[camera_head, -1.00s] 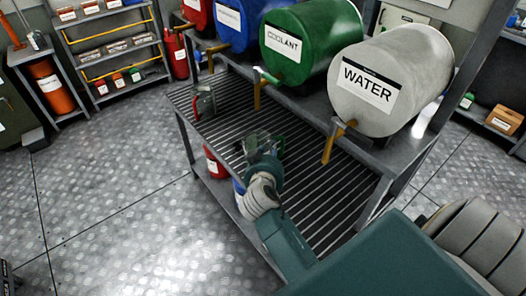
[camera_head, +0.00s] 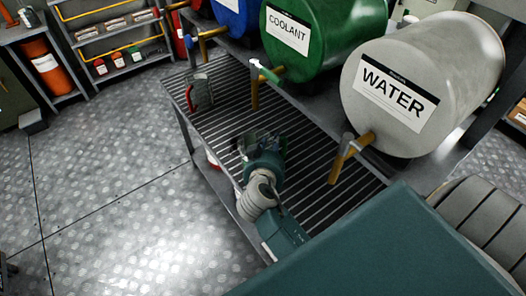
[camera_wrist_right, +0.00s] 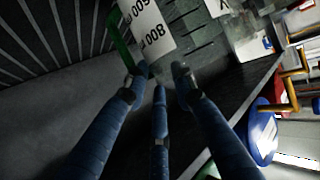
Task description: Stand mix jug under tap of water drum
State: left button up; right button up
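A clear mix jug with a green handle stands at my right gripper on the slatted bench; it is mostly hidden in the head view. In the right wrist view the jug (camera_wrist_right: 145,28) shows its white scale label and green handle, right at the fingertips. My right gripper (camera_head: 262,146) has its fingertips close together against or just short of the jug; I cannot tell if they grip it. It also shows in the wrist view (camera_wrist_right: 160,78). The grey water drum (camera_head: 440,75) lies on the rack, its tap (camera_head: 350,155) to the right of my gripper. My left gripper is not in view.
The green coolant drum (camera_head: 320,35) and its tap (camera_head: 257,85) are beside the water drum. A second jug with a red handle (camera_head: 197,92) stands at the bench's far left. Bare slats (camera_head: 315,165) lie between my gripper and the water tap.

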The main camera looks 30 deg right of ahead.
aim_at(317, 227)
jog(key=k+j, duration=0.3)
jog(key=j, duration=0.2)
jog(key=k+j+z, duration=0.1)
jog(key=k+j, duration=0.2)
jog(key=j, duration=0.2)
